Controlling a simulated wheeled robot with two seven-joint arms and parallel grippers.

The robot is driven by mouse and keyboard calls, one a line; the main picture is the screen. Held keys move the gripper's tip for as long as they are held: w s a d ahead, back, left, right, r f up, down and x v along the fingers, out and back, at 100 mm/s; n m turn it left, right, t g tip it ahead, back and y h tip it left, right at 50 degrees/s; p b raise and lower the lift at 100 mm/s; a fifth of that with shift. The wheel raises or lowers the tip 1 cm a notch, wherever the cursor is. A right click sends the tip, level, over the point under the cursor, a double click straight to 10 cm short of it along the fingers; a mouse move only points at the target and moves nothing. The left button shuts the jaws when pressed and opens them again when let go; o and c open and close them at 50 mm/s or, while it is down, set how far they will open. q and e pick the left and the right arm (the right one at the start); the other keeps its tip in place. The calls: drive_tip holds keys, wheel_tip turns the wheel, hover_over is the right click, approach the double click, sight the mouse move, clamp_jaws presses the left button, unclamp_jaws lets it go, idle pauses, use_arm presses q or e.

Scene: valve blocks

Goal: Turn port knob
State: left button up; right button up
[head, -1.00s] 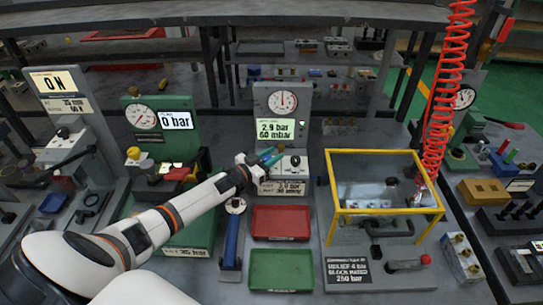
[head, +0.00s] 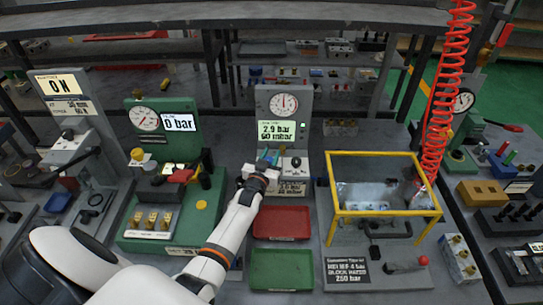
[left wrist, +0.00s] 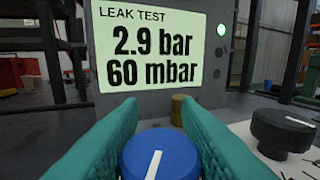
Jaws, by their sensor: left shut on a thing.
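The blue knob (left wrist: 158,156) with a white pointer line sits between the two teal fingers of my left gripper (left wrist: 160,140) in the left wrist view. The gripper is shut on this knob; its pointer leans slightly right of upright. In the head view my left gripper (head: 268,158) is at the front of the grey leak test stand (head: 266,98), and the blue knob is hard to make out there. The display (left wrist: 150,48) reads 2.9 bar and 60 mbar. A black knob (left wrist: 285,134) with a white line stands to the right. My right gripper is out of view.
A red tray (head: 281,223) and a green tray (head: 281,270) lie in front of the stand. A yellow-framed clear guard (head: 384,157) stands to the right, with a red coiled hose (head: 445,90) behind it. A green test stand (head: 185,135) is to the left.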

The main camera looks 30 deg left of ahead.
use_arm(q)
drive_tip(key=shift+a+n+g+y, duration=0.1)
drive_tip(key=shift+n+g+y, duration=0.4)
drive_tip(key=shift+n+y, duration=0.75)
drive_tip(key=shift+m+y, duration=0.25)
drive_tip(key=o, duration=1)
drive_tip(key=shift+s, duration=0.1)
